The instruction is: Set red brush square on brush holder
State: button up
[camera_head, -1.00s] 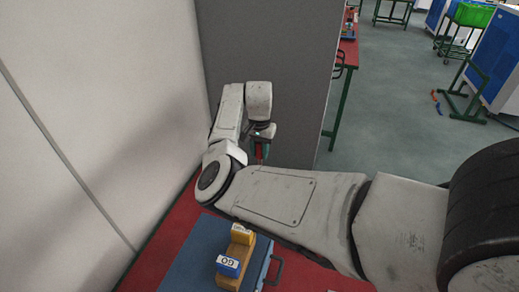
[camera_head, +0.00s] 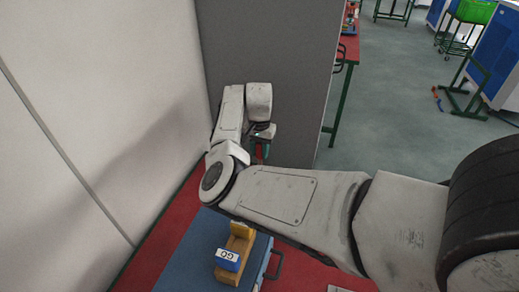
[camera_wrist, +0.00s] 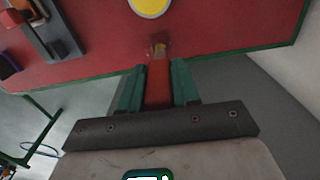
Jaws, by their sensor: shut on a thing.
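In the wrist view my gripper (camera_wrist: 158,72) has its teal fingers shut on the red brush (camera_wrist: 159,84), whose pale tip points away from me toward the red table. In the head view my gripper (camera_head: 261,152) hangs past the bent forearm, in front of the grey partition, and the brush is mostly hidden. A dark grey stand (camera_wrist: 52,38) lies at the upper left of the wrist view. I cannot tell whether it is the brush holder.
The red table (camera_wrist: 225,25) carries a yellow disc (camera_wrist: 150,5) at the wrist view's top edge. A pale wall (camera_head: 90,120) and grey partition (camera_head: 280,50) stand close to my arm.

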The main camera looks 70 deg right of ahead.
jog(key=shift+f+b, duration=0.65)
jog(key=shift+f, duration=0.75)
jog(key=o, duration=1.1)
jog(key=shift+s, duration=0.15)
jog(key=shift+r, duration=0.1)
notch_tip(320, 180, up, 8)
jog(key=p, duration=0.7)
jog(key=shift+r, duration=0.15)
